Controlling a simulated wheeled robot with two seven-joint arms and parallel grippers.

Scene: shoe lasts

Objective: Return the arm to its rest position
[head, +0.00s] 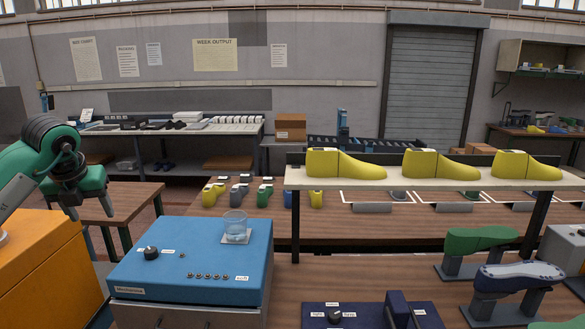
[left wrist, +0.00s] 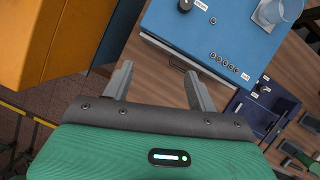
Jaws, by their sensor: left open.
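My left gripper (left wrist: 160,88) is open and empty in the left wrist view, its two grey fingers apart above the floor and the bench front. My right gripper is not in either view.
The blue machine carries a glass beaker (head: 235,224). An orange cabinet (head: 45,262) stands close on the left. Yellow shoe lasts (head: 342,164) stand on a raised shelf (head: 400,184). A green last (head: 480,239) and a dark blue device (head: 370,312) are at right.

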